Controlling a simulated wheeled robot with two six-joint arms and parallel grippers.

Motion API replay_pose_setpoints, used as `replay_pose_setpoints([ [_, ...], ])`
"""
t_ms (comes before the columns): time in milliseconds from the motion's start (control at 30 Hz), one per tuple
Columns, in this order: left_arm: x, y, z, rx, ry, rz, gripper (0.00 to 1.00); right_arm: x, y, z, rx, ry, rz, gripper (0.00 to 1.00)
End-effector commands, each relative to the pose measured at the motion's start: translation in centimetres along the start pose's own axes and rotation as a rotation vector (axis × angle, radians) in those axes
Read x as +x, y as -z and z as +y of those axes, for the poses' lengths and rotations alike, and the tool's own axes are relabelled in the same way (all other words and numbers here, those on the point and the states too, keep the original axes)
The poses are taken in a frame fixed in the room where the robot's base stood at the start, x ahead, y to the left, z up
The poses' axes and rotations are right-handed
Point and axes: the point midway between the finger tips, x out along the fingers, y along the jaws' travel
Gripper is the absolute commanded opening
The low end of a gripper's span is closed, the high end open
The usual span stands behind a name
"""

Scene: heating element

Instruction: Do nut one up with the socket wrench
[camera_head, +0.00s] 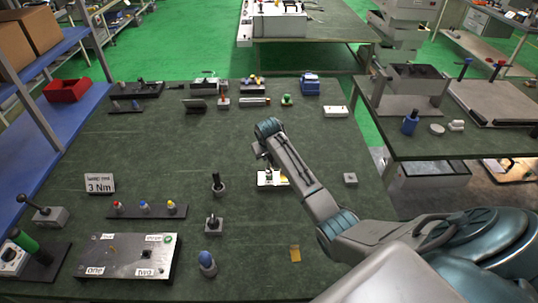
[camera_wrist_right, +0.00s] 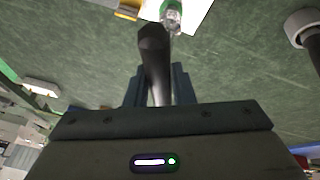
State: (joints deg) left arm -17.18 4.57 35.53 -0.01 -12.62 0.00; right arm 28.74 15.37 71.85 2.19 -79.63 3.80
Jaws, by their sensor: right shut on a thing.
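My right gripper (camera_head: 264,150) is above the middle of the green table, over a small white block (camera_head: 268,178). In the right wrist view its fingers (camera_wrist_right: 160,85) are shut on a dark rod-like tool (camera_wrist_right: 155,55), which looks like the socket wrench. The tool's thick end points toward a clear and green piece (camera_wrist_right: 171,14) on a white surface; whether they touch I cannot tell. A grey plate (camera_head: 128,260) with labels, including "one" (camera_head: 95,271) and "two", lies at the front left. Nut one cannot be made out. My left gripper is not in view.
A "3 Nm" sign (camera_head: 100,183) and a rack with red, yellow and blue tops (camera_head: 146,210) stand behind the plate. Two dark-handled upright pieces (camera_head: 217,184) (camera_head: 213,224) and a blue-topped piece (camera_head: 207,263) stand right of it.

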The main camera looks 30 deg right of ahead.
Motion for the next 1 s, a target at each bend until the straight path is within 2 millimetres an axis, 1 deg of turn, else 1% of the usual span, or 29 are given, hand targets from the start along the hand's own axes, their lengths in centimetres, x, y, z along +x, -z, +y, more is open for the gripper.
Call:
replay_pose_setpoints([
  [100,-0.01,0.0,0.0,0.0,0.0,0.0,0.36,0.02,-0.03,0.08,-0.101,0.04,0.019,0.0],
  [167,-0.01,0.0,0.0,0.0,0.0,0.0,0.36,0.01,-0.01,-0.01,-0.13,0.053,0.025,0.0],
  [467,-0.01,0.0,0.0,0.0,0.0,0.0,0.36,-0.01,0.01,-0.05,-0.149,0.061,0.028,0.0],
  [567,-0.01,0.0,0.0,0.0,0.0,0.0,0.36,-0.01,-0.02,-0.01,-0.211,0.086,0.039,0.0],
  [700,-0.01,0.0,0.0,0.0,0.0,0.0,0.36,-0.05,0.01,-0.04,-0.357,0.146,0.069,0.0],
  [800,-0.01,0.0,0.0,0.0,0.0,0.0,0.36,-0.04,-0.01,-0.16,-0.43,0.177,0.081,0.0],
  [1000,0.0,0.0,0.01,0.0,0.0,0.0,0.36,-0.05,-0.02,-0.22,-0.462,0.189,0.087,0.0],
])
